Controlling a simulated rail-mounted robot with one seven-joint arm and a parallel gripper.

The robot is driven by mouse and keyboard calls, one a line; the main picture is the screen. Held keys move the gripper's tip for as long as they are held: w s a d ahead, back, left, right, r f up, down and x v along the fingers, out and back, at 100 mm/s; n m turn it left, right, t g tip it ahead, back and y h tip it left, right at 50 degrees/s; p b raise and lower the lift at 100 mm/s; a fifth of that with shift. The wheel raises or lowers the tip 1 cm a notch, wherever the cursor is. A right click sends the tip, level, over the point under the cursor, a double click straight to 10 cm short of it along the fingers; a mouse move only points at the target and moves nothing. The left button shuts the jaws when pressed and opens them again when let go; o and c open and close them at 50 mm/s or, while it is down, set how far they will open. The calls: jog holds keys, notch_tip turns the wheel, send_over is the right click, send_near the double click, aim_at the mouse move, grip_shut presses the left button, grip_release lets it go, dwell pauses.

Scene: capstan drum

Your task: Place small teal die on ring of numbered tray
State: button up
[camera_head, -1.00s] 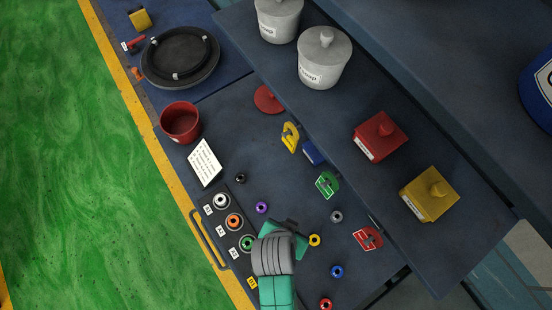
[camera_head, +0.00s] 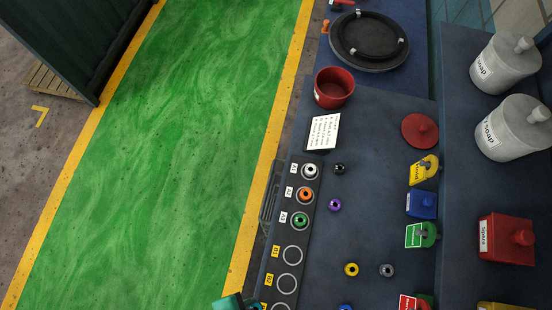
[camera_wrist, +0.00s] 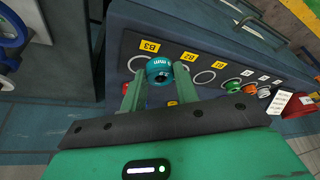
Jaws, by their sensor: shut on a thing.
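In the wrist view, my gripper (camera_wrist: 158,88) is shut on the small teal die (camera_wrist: 158,70), a round piece with a dark centre. The die is in front of the numbered tray (camera_wrist: 118,60), near the rings by labels B3 and B2. It partly hides a ring there, and I cannot tell its height above the tray. In the head view, the tray (camera_head: 268,267) has a white die at A1, an orange die at A2 and a green die at A3. Its B1 ring (camera_head: 292,246) and the ring below it are empty. Only a teal bit of my arm shows at the bottom edge.
Loose black (camera_head: 340,168), purple (camera_head: 334,205), yellow (camera_head: 351,269) and grey (camera_head: 387,270) dies lie right of the tray. A red cup (camera_head: 333,88) and a white card (camera_head: 324,131) stand beyond it. Lidded containers line the right. Green floor is clear at left.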

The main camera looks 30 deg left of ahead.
jog(key=shift+s+r, duration=0.15)
jog(key=shift+s, duration=0.05)
jog(key=shift+w, duration=0.1)
jog(key=shift+w, duration=0.1)
jog(key=p, duration=0.2)
send_near(295, 255)
jog(key=shift+w+d+f, duration=0.15)
jog(key=shift+d+f, duration=0.15)
jog(key=shift+f, duration=0.15)
jog(key=shift+w+d+f, duration=0.2)
jog(key=shift+d+f, duration=0.1)
jog(key=shift+f, duration=0.15)
jog(key=shift+w+f, duration=0.25)
jog(key=shift+w, duration=0.35)
jog(key=shift+f, duration=1.65)
jog(key=o, duration=1.1)
jog(key=shift+f, duration=0.1)
jog(key=shift+c, duration=0.2)
